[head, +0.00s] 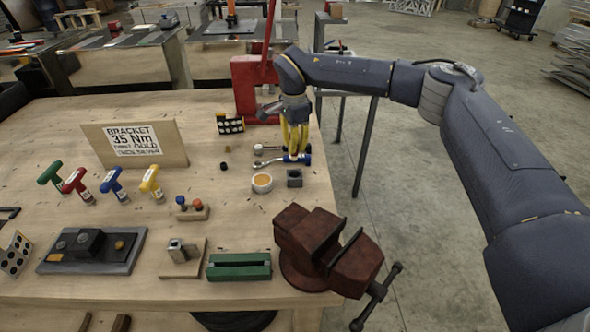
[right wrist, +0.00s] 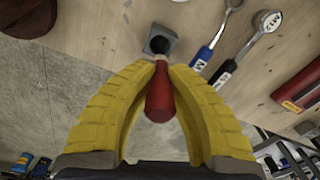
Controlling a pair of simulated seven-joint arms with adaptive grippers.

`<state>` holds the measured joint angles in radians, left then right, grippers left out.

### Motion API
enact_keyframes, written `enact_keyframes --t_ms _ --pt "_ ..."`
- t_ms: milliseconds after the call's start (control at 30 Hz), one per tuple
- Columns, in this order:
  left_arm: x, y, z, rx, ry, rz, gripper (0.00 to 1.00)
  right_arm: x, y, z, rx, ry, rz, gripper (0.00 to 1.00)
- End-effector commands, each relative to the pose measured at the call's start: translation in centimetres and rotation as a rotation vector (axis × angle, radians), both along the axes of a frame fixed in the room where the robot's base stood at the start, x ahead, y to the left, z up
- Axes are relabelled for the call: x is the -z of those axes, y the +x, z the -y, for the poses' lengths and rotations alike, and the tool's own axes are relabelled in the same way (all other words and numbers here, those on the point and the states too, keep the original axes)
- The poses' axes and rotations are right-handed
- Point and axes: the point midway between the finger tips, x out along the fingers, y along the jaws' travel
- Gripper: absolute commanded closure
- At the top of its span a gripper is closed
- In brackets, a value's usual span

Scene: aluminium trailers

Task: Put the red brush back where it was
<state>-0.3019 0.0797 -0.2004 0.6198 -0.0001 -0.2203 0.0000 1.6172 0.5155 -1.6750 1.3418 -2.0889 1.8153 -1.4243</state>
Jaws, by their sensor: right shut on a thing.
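My right gripper (head: 296,152) is shut and points down over the right part of the bench. In the right wrist view its yellow fingers (right wrist: 160,68) close on the red brush (right wrist: 159,98), around its narrow end. The thick red handle shows between the fingers. A dark round shape lies beyond the fingertips over the grey square block (right wrist: 170,38); I cannot tell whether it is the brush tip or the block's hole. The grey block also shows in the head view (head: 294,178), just below the fingertips. In the head view the fingers hide the brush. My left gripper is out of view.
A round dish (head: 262,183) stands left of the block. A red vise (head: 325,250) stands at the front right, a red press (head: 248,85) behind. Coloured T-handle tools (head: 113,184) stand at the left.

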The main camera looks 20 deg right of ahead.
Motion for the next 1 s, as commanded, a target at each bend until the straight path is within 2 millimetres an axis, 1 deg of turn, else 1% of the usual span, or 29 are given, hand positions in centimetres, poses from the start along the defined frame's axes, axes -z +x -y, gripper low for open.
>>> enact_keyframes --t_ms 33,200,333,567,667,900,1000 --pt "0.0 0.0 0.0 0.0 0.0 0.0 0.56 1.2 -0.1 0.0 0.001 0.001 -0.003 1.0" --pt "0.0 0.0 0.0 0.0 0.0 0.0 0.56 3.8 0.0 0.0 0.002 0.001 -0.002 1.0" --pt "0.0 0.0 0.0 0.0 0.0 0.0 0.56 4.9 0.0 0.0 0.002 0.0 0.0 1.0" --pt "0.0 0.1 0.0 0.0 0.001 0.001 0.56 5.6 0.0 0.0 0.002 0.0 0.0 1.0" --pt "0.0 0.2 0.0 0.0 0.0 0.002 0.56 6.4 0.0 0.0 0.002 0.001 -0.001 1.0" --pt "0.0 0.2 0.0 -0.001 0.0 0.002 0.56 9.3 0.0 0.0 0.001 0.0 -0.001 1.0" --pt "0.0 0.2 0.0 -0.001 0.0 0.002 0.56 9.6 0.0 0.0 0.001 0.0 0.001 1.0"
